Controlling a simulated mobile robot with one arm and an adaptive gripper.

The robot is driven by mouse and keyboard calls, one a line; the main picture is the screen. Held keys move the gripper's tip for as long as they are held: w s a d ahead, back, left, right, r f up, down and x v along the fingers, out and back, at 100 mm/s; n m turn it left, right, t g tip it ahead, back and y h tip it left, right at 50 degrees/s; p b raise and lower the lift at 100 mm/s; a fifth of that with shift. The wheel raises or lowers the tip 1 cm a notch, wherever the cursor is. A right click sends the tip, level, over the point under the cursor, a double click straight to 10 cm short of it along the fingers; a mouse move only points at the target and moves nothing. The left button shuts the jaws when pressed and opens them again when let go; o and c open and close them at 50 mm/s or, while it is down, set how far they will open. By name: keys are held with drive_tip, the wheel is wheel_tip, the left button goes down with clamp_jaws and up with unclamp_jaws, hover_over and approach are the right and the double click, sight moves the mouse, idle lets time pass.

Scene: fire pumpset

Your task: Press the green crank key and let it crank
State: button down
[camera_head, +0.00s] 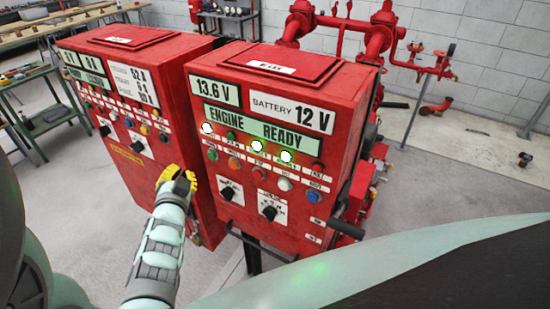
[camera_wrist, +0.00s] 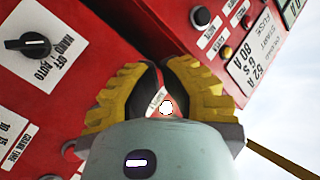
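The red engine cabinet on the right (camera_head: 300,200) has a lit green "ENGINE READY" display (camera_head: 264,132) with rows of small buttons and lamps under it. One green button (camera_head: 231,135) shows near the left of the upper row. The labels are too small to tell which is the crank key. My gripper (camera_head: 180,173), with yellow fingers, is left of this panel, before the gap between the two cabinets, apart from the keys.
A second red cabinet (camera_head: 125,110) stands on the left, with its own selector knobs and buttons. A black hand/off/auto knob (camera_wrist: 30,44) shows in the wrist view. Red pipework (camera_head: 375,40) stands behind. Grey floor is open at the right.

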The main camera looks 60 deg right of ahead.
drive_tip(key=shift+w+d+b, duration=0.1)
drive_tip(key=shift+d+b, duration=1)
drive_tip(key=shift+d, duration=1.7)
drive_tip(key=shift+w, duration=0.1)
drive_tip(key=shift+d+b, duration=0.3)
drive_tip(key=shift+d, duration=0.1)
drive_tip(key=shift+d+b, duration=0.3)
drive_tip(key=shift+d, duration=0.15)
drive_tip(key=shift+a, duration=0.1)
drive_tip(key=shift+a+p, duration=0.6)
drive_tip(key=shift+a, duration=0.2)
drive_tip(key=shift+s+a+p, duration=0.2)
drive_tip(key=shift+a+p, duration=1.05)
drive_tip(key=shift+a, duration=1.25)
